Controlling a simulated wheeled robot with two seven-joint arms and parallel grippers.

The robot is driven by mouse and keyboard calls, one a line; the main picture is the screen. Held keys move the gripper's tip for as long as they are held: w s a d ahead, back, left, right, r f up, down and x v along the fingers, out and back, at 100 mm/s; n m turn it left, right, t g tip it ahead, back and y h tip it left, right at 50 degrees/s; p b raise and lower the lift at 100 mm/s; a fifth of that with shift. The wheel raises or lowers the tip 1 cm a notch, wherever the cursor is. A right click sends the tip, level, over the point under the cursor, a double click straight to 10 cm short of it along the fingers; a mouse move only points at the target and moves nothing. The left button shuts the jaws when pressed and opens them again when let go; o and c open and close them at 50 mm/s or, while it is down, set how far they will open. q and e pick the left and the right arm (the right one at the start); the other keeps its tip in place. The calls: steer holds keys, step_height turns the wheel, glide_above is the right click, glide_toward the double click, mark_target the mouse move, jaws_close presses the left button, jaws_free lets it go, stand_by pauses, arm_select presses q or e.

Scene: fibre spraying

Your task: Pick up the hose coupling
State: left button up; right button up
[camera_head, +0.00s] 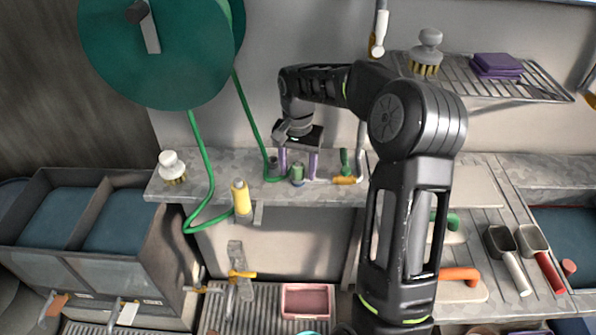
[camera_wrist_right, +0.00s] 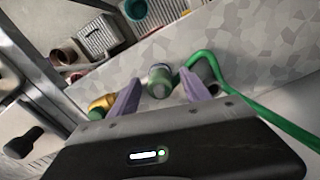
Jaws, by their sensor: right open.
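The hose coupling, which I take to be the small green cylinder (camera_head: 297,174) with a bluish-grey end, stands on the speckled counter near the wall. It also shows in the right wrist view (camera_wrist_right: 160,81). My right gripper (camera_head: 298,167) reaches down from above with its purple fingers apart, one on each side of the coupling. In the right wrist view the coupling appears between the fingertips (camera_wrist_right: 161,87), with gaps showing; I cannot tell whether either finger touches it. The left gripper is not in view.
A green hose (camera_head: 252,120) comes from the large green reel (camera_head: 150,50) and bends close beside the coupling. A yellow bottle-like nozzle (camera_head: 240,197) hangs at the counter's front edge. A white brush (camera_head: 172,167) stands left; an orange-handled tool (camera_head: 346,180) lies just right of the fingers.

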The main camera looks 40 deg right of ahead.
steer(key=shift+c, duration=0.3)
jaws_close()
stand_by(0.3)
